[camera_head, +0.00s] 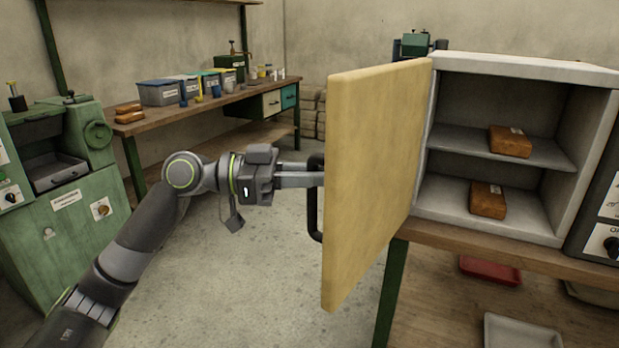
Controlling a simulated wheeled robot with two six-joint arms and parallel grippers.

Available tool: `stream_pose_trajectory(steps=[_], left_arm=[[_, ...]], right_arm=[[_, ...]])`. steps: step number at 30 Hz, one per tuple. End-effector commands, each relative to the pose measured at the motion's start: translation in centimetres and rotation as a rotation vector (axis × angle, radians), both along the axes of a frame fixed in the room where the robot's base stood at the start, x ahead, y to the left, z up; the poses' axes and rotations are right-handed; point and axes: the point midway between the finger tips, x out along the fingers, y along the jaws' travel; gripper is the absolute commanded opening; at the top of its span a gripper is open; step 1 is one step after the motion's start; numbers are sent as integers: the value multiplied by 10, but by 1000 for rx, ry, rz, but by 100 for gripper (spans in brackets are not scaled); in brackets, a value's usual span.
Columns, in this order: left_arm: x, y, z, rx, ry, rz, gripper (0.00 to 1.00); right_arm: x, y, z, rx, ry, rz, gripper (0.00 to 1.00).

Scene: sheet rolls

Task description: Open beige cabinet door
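The beige cabinet door (376,175) stands wide open, swung out to the left of the cabinet (526,68). Its dark handle (313,210) is on the door's left side, facing away from the interior. My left gripper (316,176) reaches in from the left and its fingers meet the upper part of the handle. The fingertips are partly hidden at the handle and door edge, so I cannot see whether they are closed around it. The cabinet's inside shows two shelf levels with a brown block (510,141) on the upper one and another brown block (488,200) below. My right gripper is not in view.
The cabinet stands on a wooden table (480,255) with green legs. A green machine (70,215) is at the left. A workbench (200,110) with several bins runs along the back. A red tray (490,270) lies under the table. The floor between is clear.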

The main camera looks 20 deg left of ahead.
Motion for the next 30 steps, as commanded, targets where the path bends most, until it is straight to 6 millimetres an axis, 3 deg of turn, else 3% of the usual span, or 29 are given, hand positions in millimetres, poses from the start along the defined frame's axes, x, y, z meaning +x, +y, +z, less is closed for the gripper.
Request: stream_pose_trajectory(steps=[12, 13, 17, 30], left_arm=[[1, 0, 1, -2, -2, 4, 0], [1, 0, 1, -2, -2, 4, 17], [1, 0, 1, -1, -2, 3, 34], [0, 1, 0, 0, -1, 1, 35]], right_arm=[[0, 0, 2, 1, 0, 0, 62], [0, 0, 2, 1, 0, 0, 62], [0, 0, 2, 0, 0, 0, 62], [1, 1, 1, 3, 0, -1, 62]])
